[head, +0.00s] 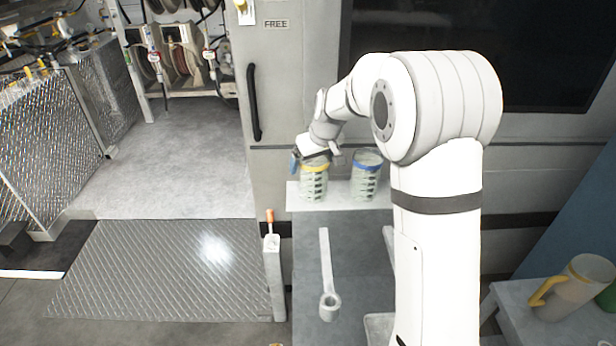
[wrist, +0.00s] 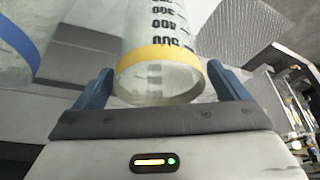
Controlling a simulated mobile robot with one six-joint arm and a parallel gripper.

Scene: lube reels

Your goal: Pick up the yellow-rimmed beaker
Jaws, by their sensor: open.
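The yellow-rimmed beaker (head: 314,184) is clear with dark markings and stands upright on a white shelf (head: 340,202) in the head view. In the wrist view the beaker (wrist: 160,50) sits between the two blue fingers of my gripper (wrist: 160,88), with its yellow rim close to the palm. My gripper (head: 317,160) is at the beaker's top in the head view. The fingers are open, one on each side, with a small gap visible at the right. In the head view my wrist hides part of the rim.
A blue-rimmed beaker (head: 367,178) stands just right of the yellow-rimmed one; it also shows at the left of the wrist view (wrist: 22,45). A grey wrench-like tool (head: 328,285) lies on the surface in front. A jug with a yellow handle (head: 575,290) stands at the lower right.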

